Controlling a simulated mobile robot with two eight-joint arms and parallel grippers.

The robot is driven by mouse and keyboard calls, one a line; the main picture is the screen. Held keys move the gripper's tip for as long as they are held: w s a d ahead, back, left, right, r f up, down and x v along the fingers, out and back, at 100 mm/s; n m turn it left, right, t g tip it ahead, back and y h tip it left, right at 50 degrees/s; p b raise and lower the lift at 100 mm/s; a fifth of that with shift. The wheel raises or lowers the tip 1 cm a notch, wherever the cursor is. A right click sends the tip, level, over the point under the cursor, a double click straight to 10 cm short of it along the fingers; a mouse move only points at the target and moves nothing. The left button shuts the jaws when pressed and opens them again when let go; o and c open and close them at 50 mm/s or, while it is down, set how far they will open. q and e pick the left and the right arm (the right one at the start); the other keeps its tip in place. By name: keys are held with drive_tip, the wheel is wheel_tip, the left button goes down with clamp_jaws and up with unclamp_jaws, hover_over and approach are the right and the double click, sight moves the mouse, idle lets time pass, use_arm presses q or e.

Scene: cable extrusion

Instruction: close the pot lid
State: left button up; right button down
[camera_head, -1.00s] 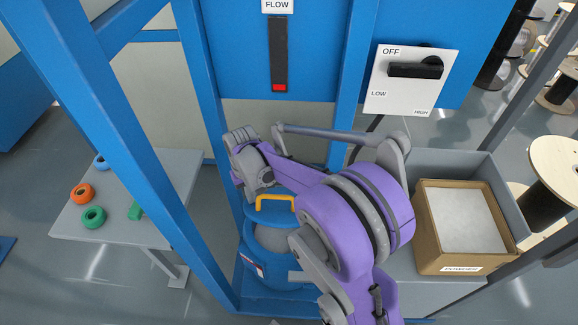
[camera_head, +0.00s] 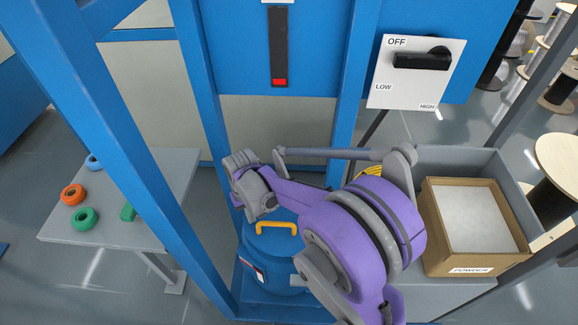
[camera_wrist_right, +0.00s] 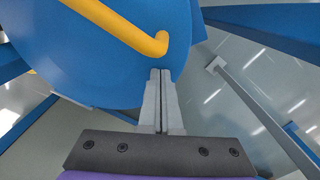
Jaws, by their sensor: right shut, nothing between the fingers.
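The blue pot (camera_head: 272,274) stands inside the blue frame. Its round blue lid (camera_head: 270,244) with a yellow handle (camera_head: 277,227) covers the mouth, and I see no gap in the head view. My arm hides the lid's right side. The lid (camera_wrist_right: 95,50) and the handle (camera_wrist_right: 125,25) fill the upper left of the right wrist view. My right gripper (camera_wrist_right: 161,75) is shut and empty, with its fingertips by the lid's edge, close to the handle's end; I cannot tell whether they touch. The left gripper is not in view.
Blue frame posts (camera_head: 209,110) stand close on both sides of the pot. A white dial panel (camera_head: 415,72) is behind on the right. A powder box (camera_head: 470,268) stands at right. A grey table (camera_head: 110,232) with coloured rings is at left.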

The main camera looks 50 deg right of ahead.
drive_tip(key=shift+s+a+f+b, duration=0.15)
drive_tip(key=shift+f+b, duration=0.1)
drive_tip(key=shift+f, duration=0.25)
drive_tip(key=shift+s+a+f+b, duration=0.1)
drive_tip(key=shift+a+f+b, duration=0.1)
drive_tip(key=shift+f, duration=0.3)
drive_tip(key=shift+r, duration=0.15)
wheel_tip(320, 180, up, 9)
drive_tip(key=p, duration=0.6)
